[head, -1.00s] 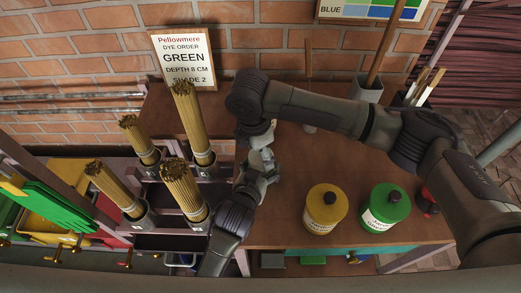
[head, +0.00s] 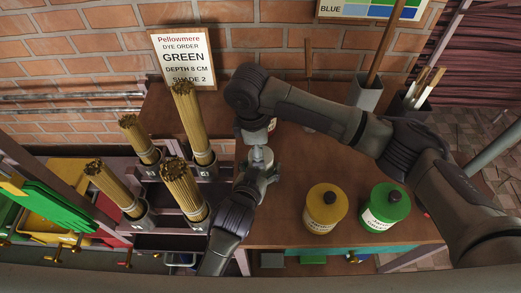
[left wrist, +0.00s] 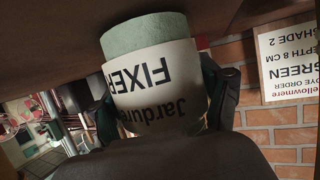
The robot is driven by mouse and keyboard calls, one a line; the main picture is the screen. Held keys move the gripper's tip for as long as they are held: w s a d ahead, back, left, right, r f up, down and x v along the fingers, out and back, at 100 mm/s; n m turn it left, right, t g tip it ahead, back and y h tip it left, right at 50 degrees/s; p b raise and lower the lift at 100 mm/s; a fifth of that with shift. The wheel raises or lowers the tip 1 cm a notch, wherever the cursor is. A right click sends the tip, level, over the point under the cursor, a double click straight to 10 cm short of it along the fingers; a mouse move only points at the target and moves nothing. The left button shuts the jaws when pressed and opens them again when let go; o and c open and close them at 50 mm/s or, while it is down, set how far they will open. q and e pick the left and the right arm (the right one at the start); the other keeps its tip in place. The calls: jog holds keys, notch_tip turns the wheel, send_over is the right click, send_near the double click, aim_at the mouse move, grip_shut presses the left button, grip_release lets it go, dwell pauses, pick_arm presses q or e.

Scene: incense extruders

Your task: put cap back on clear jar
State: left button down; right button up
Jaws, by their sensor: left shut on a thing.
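The clear jar (head: 260,159) is held upright-looking in my left gripper (head: 257,170), in the middle of the head view. In the left wrist view the jar (left wrist: 155,82) appears upside down, with a white label reading FIXER and a pale green part above it in the picture. Dark fingers sit on both sides of it. My right gripper (head: 257,132) is just beyond and above the jar in the head view, mostly hidden by its own wrist. Its fingertips are not clear. I cannot make out the cap.
A yellow jar (head: 323,213) and a green jar (head: 379,212) with dark knobs stand on the brown table (head: 290,190) at right. Bundles of sticks (head: 182,185) stand in holders at left. A dye order sign (head: 184,58) leans at the back wall.

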jog(key=shift+s+a+r, duration=0.1)
jog(key=shift+s+a, duration=0.05)
jog(key=shift+r, duration=2.15)
jog(key=shift+c, duration=0.3)
jog(key=n, duration=0.4)
jog(key=shift+r, duration=0.4)
jog(key=n, duration=0.4)
jog(key=shift+r+n+y, duration=0.4)
jog(key=n, duration=0.4)
jog(key=shift+d+r, duration=0.2)
jog(key=shift+r, duration=0.15)
jog(key=n, duration=0.2)
jog(key=r+n, duration=0.1)
jog(key=n, duration=0.2)
jog(key=shift+n+y, duration=0.3)
